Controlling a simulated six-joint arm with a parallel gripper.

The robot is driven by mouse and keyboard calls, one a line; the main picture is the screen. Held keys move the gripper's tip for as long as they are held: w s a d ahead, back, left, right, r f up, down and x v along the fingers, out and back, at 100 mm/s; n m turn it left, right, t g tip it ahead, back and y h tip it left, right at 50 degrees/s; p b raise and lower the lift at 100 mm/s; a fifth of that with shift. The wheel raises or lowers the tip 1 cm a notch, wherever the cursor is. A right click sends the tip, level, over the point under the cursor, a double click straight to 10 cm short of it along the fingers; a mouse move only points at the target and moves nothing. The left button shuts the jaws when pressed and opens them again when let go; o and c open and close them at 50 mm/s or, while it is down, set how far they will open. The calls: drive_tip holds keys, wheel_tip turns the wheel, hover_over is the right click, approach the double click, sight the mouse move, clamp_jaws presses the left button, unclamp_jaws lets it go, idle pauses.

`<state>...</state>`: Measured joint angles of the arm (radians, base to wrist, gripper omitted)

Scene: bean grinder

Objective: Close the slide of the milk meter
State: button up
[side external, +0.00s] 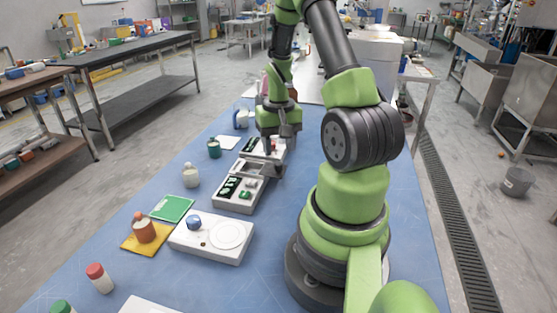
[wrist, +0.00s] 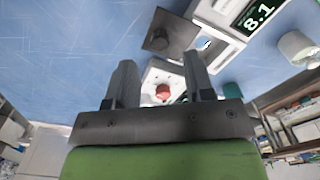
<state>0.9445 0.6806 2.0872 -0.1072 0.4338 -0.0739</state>
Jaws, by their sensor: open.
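A white device with a dark display reading 8.1 (wrist: 258,12) has a dark grey slide plate (wrist: 172,34) with a square knob (wrist: 156,40) sticking out from its side. I take it as the milk meter; no label is readable. In the side view the grey slide (side external: 270,168) juts right from the row of white devices. My gripper (side external: 276,146) points down over this row. In the wrist view my gripper (wrist: 158,64) is open and empty, with the slide plate beyond its fingertips. A white unit with a red knob (wrist: 163,91) shows between the fingers.
A white device with dark displays and a green button (side external: 238,193) stands nearer the camera. Blue table right of the slide is clear.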

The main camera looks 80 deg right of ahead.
sight(278, 164)
drive_tip(key=shift+f, duration=2.25)
drive_tip(key=shift+c, duration=0.2)
clamp_jaws()
drive_tip(key=shift+w, duration=3.2)
